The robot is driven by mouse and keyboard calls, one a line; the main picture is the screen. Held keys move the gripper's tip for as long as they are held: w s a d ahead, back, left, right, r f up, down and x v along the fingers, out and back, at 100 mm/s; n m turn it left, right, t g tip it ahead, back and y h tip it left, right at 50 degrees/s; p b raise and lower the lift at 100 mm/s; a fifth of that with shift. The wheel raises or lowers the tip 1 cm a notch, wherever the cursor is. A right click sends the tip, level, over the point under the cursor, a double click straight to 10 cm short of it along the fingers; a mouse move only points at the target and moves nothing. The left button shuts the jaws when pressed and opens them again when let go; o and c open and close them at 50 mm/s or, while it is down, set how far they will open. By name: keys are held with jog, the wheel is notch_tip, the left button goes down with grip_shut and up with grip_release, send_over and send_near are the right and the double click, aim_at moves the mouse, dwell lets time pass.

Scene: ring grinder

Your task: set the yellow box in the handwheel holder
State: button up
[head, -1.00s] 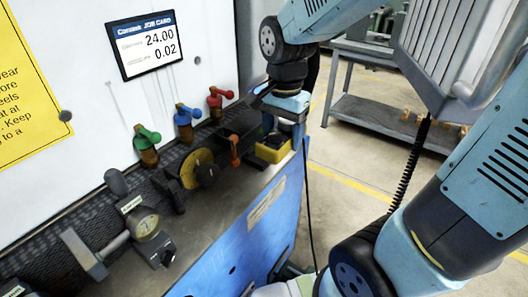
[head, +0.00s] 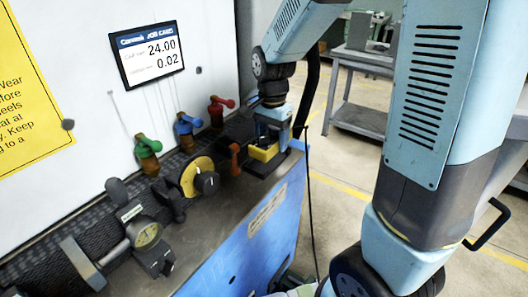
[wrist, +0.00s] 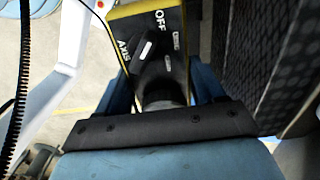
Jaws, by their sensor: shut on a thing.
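The yellow box (head: 263,152) is at the right end of the machine ledge, under my gripper (head: 272,128). My gripper (wrist: 163,82) is shut on the box, with a blue finger on each side of the knob. A dark ledge or bracket (head: 263,170) lies just below the box and may be the handwheel holder. I cannot tell whether the box rests in it, as the contact is hidden.
An orange-red lever (head: 235,160) stands close left of the box. Green, blue and red handles (head: 222,103) line the back panel. Open floor (head: 335,215) lies right of the blue front panel.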

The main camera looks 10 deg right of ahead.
jog(key=shift+w+a+f, duration=0.1)
jog(key=shift+w+f, duration=0.8)
jog(key=shift+f, duration=0.2)
jog(key=shift+w+a+f, duration=0.1)
jog(key=shift+w+f, duration=0.75)
jog(key=shift+f, duration=1.75)
jog(key=o, duration=1.2)
jog(key=shift+f, duration=0.1)
